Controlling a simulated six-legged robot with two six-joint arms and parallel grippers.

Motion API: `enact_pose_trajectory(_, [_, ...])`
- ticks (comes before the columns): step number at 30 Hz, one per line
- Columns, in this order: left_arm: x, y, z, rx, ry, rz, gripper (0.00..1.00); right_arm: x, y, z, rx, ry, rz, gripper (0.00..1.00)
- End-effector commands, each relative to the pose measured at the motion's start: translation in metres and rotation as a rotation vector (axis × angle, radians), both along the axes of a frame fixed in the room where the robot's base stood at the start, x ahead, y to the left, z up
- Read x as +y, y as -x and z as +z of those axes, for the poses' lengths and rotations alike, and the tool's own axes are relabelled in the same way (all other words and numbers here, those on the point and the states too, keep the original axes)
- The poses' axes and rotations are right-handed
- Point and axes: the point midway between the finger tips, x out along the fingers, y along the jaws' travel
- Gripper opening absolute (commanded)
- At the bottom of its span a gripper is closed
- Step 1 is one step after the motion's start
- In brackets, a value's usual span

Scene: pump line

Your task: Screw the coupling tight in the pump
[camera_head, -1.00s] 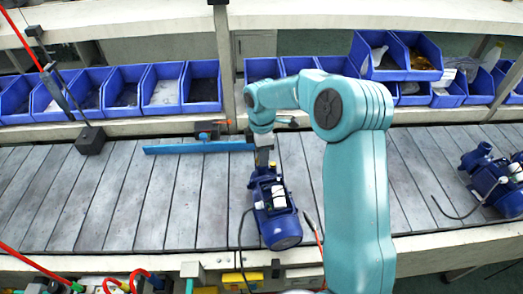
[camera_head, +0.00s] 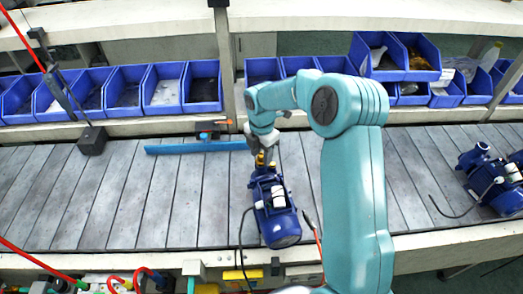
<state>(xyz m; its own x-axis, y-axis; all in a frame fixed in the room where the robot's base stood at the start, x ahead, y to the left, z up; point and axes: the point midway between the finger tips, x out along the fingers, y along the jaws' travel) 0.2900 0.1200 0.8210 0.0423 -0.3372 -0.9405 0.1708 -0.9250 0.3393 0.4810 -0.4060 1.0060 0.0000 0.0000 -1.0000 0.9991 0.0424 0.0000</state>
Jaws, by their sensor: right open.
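The blue pump (camera_head: 274,208) lies on the grey slatted conveyor in the middle of the view, its round motor end toward me. The small yellow-brass coupling (camera_head: 260,160) shows at the pump's far end. My right gripper (camera_head: 264,154) points down at that end from above, close to the coupling. Its jaws are open; they are small here, and I cannot tell whether they touch the coupling. My teal right arm hides part of the conveyor to the right. My left gripper is not in view.
A blue bar (camera_head: 196,147) lies along the conveyor's far edge. Another blue pump (camera_head: 492,180) with a black cable lies at the right. Several blue bins (camera_head: 202,90) line the shelf behind.

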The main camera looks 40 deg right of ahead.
Motion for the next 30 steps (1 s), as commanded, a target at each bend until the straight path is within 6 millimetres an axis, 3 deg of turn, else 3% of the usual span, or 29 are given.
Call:
enact_pose_trajectory(8, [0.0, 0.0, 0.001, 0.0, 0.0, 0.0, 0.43, 0.0, 0.0, 0.0, 0.0, 0.0, 0.02, 0.45])
enact_pose_trajectory(17, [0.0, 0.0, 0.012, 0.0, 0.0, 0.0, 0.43, 0.0, 0.0, 0.0, 0.0, 0.0, 0.309, 0.45])
enact_pose_trajectory(28, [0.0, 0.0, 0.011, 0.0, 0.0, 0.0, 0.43, 0.0, 0.0, -0.001, 0.0, 0.0, 0.313, 0.45])
enact_pose_trajectory(29, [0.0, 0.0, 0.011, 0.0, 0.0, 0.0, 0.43, 0.0, 0.0, -0.001, 0.0, 0.0, 0.313, 0.42])
enact_pose_trajectory(30, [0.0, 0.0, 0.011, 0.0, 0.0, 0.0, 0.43, 0.0, 0.0, -0.001, 0.0, 0.0, 0.313, 0.29])
